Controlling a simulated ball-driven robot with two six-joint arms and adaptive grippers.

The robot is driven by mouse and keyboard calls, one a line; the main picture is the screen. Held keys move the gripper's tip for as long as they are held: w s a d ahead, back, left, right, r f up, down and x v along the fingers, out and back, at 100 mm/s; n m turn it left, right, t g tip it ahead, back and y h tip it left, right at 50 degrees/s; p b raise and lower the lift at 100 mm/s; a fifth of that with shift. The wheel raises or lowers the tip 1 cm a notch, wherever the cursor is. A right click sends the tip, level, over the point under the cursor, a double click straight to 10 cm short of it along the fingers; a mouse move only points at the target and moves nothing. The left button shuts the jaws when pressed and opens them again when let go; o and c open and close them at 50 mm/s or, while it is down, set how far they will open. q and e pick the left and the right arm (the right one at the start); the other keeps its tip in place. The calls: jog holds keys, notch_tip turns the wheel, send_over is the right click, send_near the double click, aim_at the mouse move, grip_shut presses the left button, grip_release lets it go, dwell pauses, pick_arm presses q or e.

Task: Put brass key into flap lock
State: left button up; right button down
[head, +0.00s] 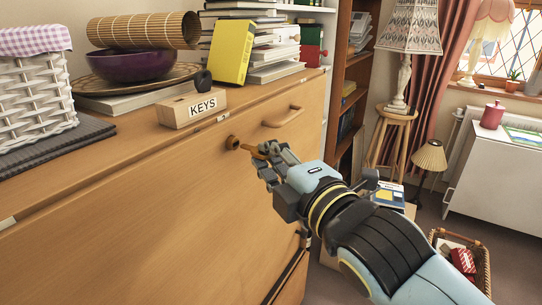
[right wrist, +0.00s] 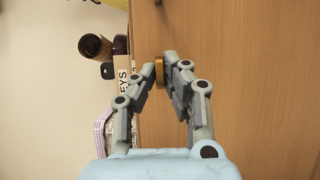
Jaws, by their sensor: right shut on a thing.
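The flap lock (head: 232,142) is a round, brass-coloured fitting with a dark centre, near the top of the wooden flap (head: 130,215) in the head view. My right gripper (head: 268,154) is shut on the brass key (head: 252,151) just right of the lock. The key points left towards the lock. I cannot tell whether its tip touches or enters it. In the right wrist view the brass key (right wrist: 159,70) shows edge-on between the fingertips (right wrist: 160,71), close to the wood. The fingers hide part of the key. My left gripper is out of view.
A wooden block marked KEYS (head: 193,108) stands on the bureau top above the lock. A purple bowl (head: 133,66), a yellow book (head: 232,52) and a white basket (head: 35,95) stand on top. The flap's face is clear.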

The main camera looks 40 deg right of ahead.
aim_at(257, 156)
jog(key=shift+w+a+p, duration=0.25)
jog(key=shift+w+p, duration=0.3)
jog(key=shift+w, duration=0.05)
dwell(0.6)
jog(key=shift+w+a+p, duration=0.25)
jog(key=shift+w+p, duration=0.05)
jog(key=shift+w, duration=0.25)
jog(key=shift+w+a+p, duration=0.2)
jog(key=shift+w+p, duration=0.1)
jog(key=shift+w, duration=0.2)
dwell(1.2)
jog(key=c, duration=1.5)
grip_release()
jog(key=shift+o, duration=0.2)
jog(key=o, duration=0.5)
jog(key=shift+o, duration=0.2)
jog(key=shift+s, duration=0.1)
